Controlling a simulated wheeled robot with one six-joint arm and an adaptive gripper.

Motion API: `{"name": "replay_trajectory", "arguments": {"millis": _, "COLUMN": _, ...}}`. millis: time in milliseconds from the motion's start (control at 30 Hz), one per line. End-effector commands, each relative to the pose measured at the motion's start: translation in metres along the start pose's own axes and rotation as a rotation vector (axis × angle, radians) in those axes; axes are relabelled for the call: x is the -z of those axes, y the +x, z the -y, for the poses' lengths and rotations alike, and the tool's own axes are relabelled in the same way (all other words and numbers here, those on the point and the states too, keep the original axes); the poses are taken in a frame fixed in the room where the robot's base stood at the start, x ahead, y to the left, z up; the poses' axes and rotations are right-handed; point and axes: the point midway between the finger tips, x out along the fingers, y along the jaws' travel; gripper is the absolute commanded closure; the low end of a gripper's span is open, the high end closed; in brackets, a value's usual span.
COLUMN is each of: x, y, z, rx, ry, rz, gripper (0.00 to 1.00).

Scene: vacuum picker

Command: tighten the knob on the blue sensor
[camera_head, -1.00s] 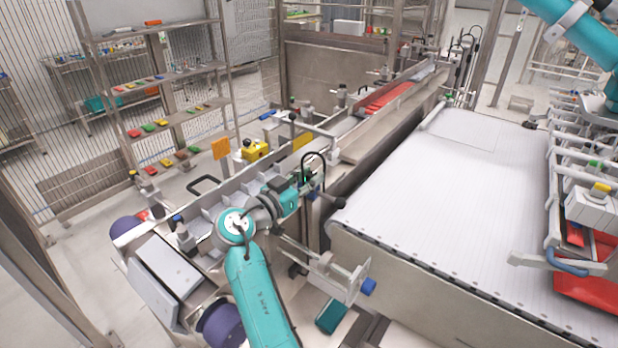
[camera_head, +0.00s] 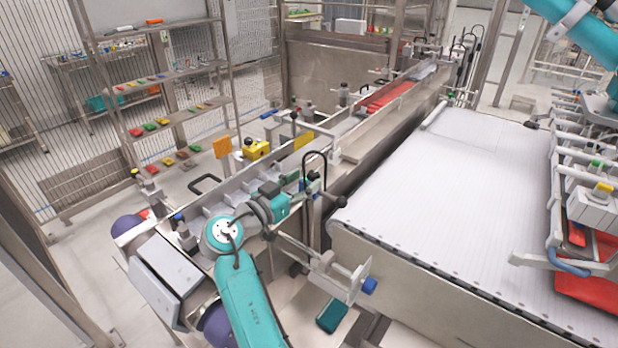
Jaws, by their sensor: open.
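My gripper (camera_head: 299,189) is at the end of my teal arm, over the conveyor's near side, beside a black looped cable. It is small in view and partly hidden by my wrist; its jaws are open. No sensor can be singled out clearly as the blue one. A blue round knob (camera_head: 369,286) sits on a metal bracket (camera_head: 343,283) below and right of my gripper, apart from it. A black ball-ended handle (camera_head: 341,201) stands just right of my gripper. Whether my gripper touches anything by the cable cannot be told.
A wide white conveyor belt (camera_head: 450,215) fills the right. A narrow metal channel (camera_head: 352,140) with red packs (camera_head: 388,97) runs to the back. A yellow box (camera_head: 256,149) stands behind my arm. Shelves (camera_head: 165,77) with coloured pieces stand at the back left.

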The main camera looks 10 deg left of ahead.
Motion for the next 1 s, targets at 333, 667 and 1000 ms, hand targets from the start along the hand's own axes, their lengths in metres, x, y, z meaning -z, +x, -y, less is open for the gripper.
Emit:
{"name": "replay_trajectory", "arguments": {"millis": 333, "x": -0.001, "y": -0.068, "z": 0.001, "rx": 0.003, "ry": 0.0, "rz": 0.001, "gripper": 0.44}}
{"name": "replay_trajectory", "arguments": {"millis": 667, "x": -0.001, "y": -0.092, "z": 0.0, "rx": 0.0, "ry": 0.0, "rz": 0.001, "gripper": 0.44}}
{"name": "replay_trajectory", "arguments": {"millis": 1000, "x": -0.003, "y": -0.089, "z": -0.001, "rx": 0.007, "ry": -0.005, "rz": 0.009, "gripper": 0.44}}
